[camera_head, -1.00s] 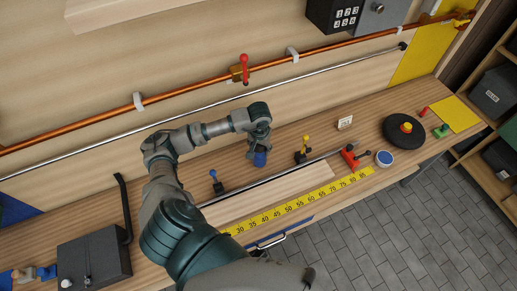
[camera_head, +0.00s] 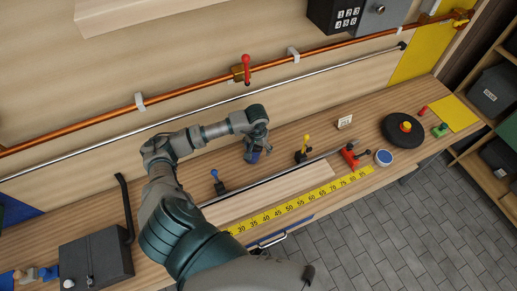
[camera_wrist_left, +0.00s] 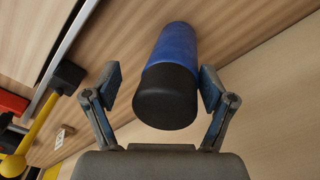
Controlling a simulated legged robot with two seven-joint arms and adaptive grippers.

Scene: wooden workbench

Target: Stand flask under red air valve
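The blue flask (camera_wrist_left: 178,52) with a black cap (camera_wrist_left: 165,96) is between the two fingers of my left gripper (camera_wrist_left: 160,82) in the left wrist view. The fingers are apart, with a gap on each side of the flask. In the head view my left gripper (camera_head: 256,151) hangs over the bench and mostly hides the flask. The red air valve (camera_head: 246,66) has an upright red handle on the copper pipe, on the wall behind the gripper. Whether the flask's base rests on the bench is hard to see. My right gripper is not in view.
A blue-knobbed lever (camera_head: 217,181) and a yellow-knobbed lever (camera_head: 303,150) stand either side of the gripper. A red clamp (camera_head: 350,156), a small white sign (camera_head: 344,122) and a black disc (camera_head: 404,131) are further right. A yellow ruler (camera_head: 300,202) runs along the front.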

